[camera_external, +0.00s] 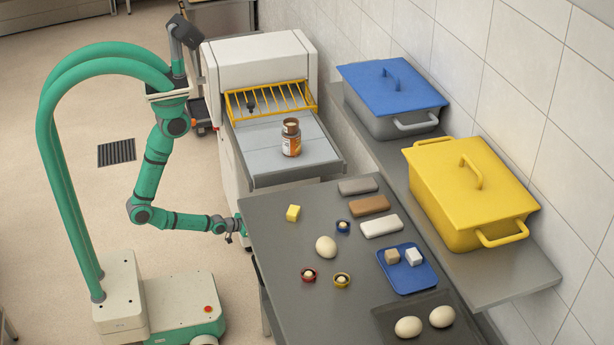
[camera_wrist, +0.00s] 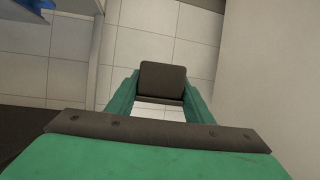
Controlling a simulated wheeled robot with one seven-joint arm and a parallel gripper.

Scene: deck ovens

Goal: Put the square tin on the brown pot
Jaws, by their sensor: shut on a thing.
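My gripper (camera_external: 238,229) is low beside the left edge of the grey table, at about tabletop height or below. In the wrist view, a dark square-faced thing (camera_wrist: 163,80) sits between the green fingers of my gripper (camera_wrist: 160,98), which are shut on it. I take it to be the square tin; in the external view it is too small and hidden to make out. No clear brown pot shows. A brown jar (camera_external: 291,138) with a pale label stands upright on the grey ledge before the white oven, well above and right of my gripper.
Blue-lidded (camera_external: 385,85) and yellow (camera_external: 470,185) containers stand on the wall shelf. The white oven (camera_external: 255,60) has a yellow rack. Open floor lies left.

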